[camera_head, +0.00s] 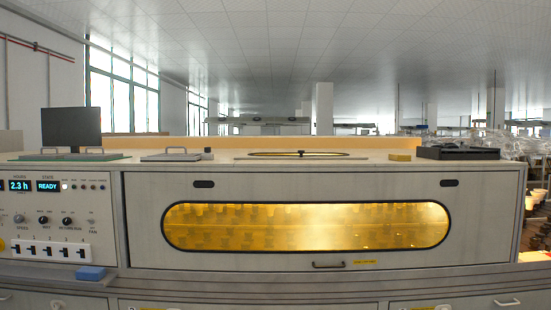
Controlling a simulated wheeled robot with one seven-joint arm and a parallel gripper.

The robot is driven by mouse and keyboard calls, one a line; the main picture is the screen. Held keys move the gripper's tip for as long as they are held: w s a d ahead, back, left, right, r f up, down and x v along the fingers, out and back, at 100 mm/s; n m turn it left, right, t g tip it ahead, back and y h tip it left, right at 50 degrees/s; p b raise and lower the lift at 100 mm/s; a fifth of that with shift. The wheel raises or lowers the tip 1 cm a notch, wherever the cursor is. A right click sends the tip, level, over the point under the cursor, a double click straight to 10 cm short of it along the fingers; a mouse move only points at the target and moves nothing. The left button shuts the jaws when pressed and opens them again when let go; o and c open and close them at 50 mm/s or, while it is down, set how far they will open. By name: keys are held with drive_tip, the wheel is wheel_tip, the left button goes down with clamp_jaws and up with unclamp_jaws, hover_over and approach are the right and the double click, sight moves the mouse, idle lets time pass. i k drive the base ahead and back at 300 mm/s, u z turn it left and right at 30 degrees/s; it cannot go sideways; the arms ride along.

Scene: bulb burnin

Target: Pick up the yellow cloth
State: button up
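A small yellow folded-looking item, the only loose thing that could be the yellow cloth (400,157), lies flat on the right part of the machine's top. It is small in the picture, so I cannot tell its fabric. It sits just left of a black tray and apart from it. My gripper is not in view.
The wide machine (145,215) has a glowing amber window (305,226) and a front handle (328,265). A blue block (90,273) lies on the lower ledge.

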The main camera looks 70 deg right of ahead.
sight(394, 157)
drive_tip(key=z, duration=3.1)
drive_tip(key=i, duration=1.2)
